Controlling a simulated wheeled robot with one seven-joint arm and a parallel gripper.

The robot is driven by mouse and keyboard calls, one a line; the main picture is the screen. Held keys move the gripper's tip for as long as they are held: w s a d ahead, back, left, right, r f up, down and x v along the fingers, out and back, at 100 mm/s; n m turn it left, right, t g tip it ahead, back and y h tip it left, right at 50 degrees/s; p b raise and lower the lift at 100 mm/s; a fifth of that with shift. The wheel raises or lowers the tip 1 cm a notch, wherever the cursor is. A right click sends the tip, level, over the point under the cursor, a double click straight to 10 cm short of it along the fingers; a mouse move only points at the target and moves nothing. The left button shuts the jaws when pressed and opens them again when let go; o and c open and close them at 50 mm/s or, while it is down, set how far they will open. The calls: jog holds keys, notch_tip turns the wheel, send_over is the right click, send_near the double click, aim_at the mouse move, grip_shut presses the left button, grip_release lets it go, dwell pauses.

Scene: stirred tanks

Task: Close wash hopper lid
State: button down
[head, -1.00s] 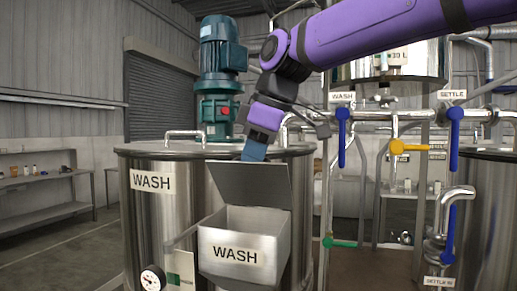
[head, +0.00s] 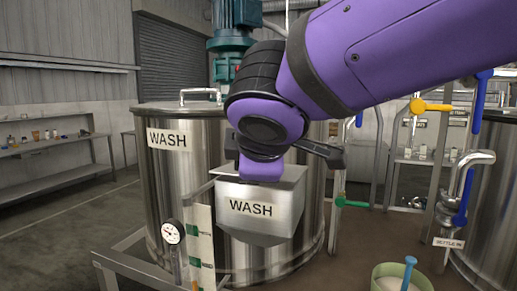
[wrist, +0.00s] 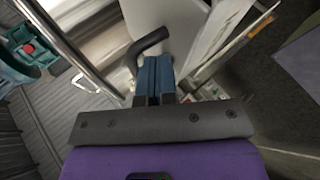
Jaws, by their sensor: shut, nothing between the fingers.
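The wash hopper (head: 262,222) is a steel box labelled WASH on the front of the wash tank (head: 170,190). Its grey lid (head: 289,176) no longer stands up behind the opening; it looks lowered over the hopper top, but my wrist hides much of it, so I cannot tell if it lies fully flat. My gripper is over the hopper; its fingertips are hidden in the head view. In the wrist view my gripper (wrist: 153,68) has its blue fingers together and empty, near a pale flat panel and a dark curved bar (wrist: 147,45).
A pressure gauge (head: 173,232) stands at the hopper's left. Blue, yellow and green valve handles and pipes are to the right. A pale bucket (head: 402,278) with a blue-handled tool is at the lower right. A shelf (head: 50,145) stands far left.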

jog(key=shift+s+f, duration=0.1)
jog(key=shift+f, duration=0.7)
jog(key=shift+s, duration=0.15)
